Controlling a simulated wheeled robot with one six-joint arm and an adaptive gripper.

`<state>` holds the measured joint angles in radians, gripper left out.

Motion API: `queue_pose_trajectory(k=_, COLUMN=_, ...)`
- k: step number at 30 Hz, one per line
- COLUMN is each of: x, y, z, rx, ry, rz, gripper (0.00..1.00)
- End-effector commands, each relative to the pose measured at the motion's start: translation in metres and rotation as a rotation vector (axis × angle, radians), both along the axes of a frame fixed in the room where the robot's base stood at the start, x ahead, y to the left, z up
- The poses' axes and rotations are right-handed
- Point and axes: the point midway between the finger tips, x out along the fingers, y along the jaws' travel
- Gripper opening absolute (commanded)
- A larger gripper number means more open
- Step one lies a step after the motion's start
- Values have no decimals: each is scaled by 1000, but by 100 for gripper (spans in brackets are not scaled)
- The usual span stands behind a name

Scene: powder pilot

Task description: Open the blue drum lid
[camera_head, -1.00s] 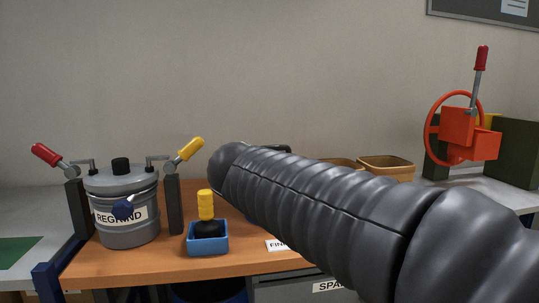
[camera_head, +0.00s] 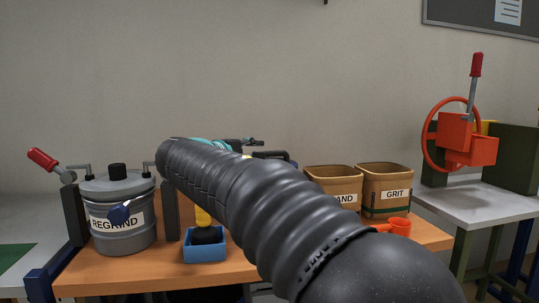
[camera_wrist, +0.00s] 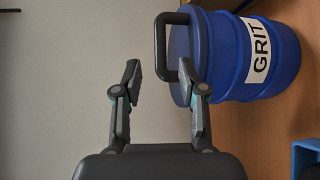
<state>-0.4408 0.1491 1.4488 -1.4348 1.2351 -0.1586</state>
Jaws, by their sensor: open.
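The blue drum (camera_wrist: 245,58), labelled GRIT, appears on its side in the rotated wrist view, its lid (camera_wrist: 184,52) towards the left. A black loop handle (camera_wrist: 160,40) stands out from the lid. I see no clear contact, and depth is hard to judge. In the head view my arm hides most of the drum; the black handle (camera_head: 271,155) shows just past my gripper (camera_head: 258,143).
A grey REGRIND pot (camera_head: 120,225) with clamp levers stands at the left. A blue tray (camera_head: 205,248) sits beside it. SAND (camera_head: 333,183) and GRIT (camera_head: 386,185) bins and a red scoop (camera_head: 399,227) are at right. A red wheel press (camera_head: 465,135) stands on another table.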

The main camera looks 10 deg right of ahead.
Motion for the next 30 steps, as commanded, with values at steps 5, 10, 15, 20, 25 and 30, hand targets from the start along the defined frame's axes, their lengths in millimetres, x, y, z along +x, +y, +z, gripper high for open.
queue_pose_trajectory(k=5, x=23, y=-24, z=-5, rx=-1, ry=1, rz=-3, gripper=41)
queue_pose_trajectory(k=10, x=38, y=-40, z=-8, rx=0, ry=1, rz=-2, gripper=41)
queue_pose_trajectory(k=15, x=45, y=-47, z=-9, rx=0, ry=1, rz=-1, gripper=41)
queue_pose_trajectory(k=20, x=46, y=-48, z=-10, rx=0, ry=1, rz=0, gripper=41)
queue_pose_trajectory(k=25, x=46, y=-48, z=-10, rx=0, ry=1, rz=0, gripper=36)
queue_pose_trajectory(k=30, x=46, y=-48, z=-10, rx=1, ry=1, rz=0, gripper=0)
